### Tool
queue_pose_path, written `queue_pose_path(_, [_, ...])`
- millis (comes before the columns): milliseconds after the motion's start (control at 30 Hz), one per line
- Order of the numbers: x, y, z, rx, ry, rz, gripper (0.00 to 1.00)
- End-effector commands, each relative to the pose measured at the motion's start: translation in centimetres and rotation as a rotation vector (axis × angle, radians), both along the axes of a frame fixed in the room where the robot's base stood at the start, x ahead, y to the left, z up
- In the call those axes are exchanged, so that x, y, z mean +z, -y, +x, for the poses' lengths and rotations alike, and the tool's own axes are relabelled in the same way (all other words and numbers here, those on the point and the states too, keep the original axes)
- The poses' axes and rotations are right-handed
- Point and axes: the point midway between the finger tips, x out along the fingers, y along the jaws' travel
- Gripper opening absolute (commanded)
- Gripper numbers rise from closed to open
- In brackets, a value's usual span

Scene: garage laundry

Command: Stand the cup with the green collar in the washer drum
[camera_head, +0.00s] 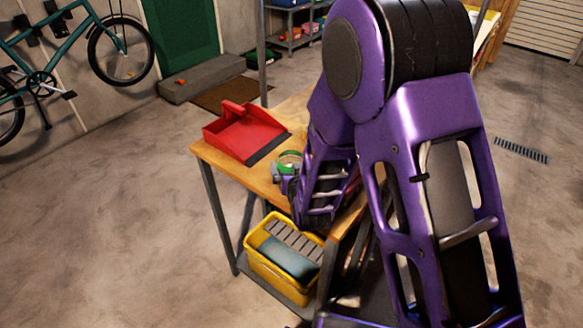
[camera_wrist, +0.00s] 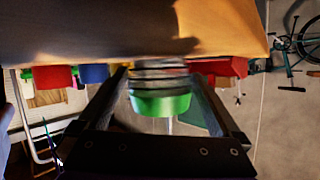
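The cup with the green collar shows in the wrist view (camera_wrist: 161,104), pale and banded with a bright green ring, and blurred. In the head view its green collar (camera_head: 290,155) shows beside the red dustpan, over the wooden tabletop. My gripper (camera_wrist: 160,82) has one finger on each side of the cup; the fingertips lie close along its sides, and I cannot tell whether they touch it. In the head view my gripper (camera_head: 289,178) is partly hidden by my purple arm. I cannot tell whether the cup rests on the tabletop. No washer drum is visible.
The wooden table (camera_head: 232,170) holds the red dustpan (camera_head: 245,131). A yellow bin (camera_head: 270,282) with a sponge and brush sits on the lower shelf. A bicycle (camera_head: 70,60) is at the left wall. Open floor lies left of the table. My arm hides much of the right side.

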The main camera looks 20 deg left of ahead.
Motion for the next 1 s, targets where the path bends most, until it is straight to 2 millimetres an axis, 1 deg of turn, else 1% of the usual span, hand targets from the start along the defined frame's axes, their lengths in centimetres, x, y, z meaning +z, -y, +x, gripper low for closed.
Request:
queue_pose_path(167, [0.0, 0.0, 0.0, 0.000, 0.000, 0.000, 1.00])
queue_pose_path(333, [0.6, 0.1, -0.1, 0.001, -0.001, -0.001, 1.00])
queue_pose_path(467, [1.4, 1.0, -2.1, 0.000, 0.000, 0.000, 1.00])
queue_pose_path(600, [2.5, 2.2, -4.6, 0.001, 0.000, 0.000, 1.00])
queue_pose_path(800, [4.1, 3.8, -7.9, 0.001, -0.001, -0.002, 1.00])
queue_pose_path(1000, [4.6, 3.9, -8.2, -0.001, -0.002, -0.005, 1.00])
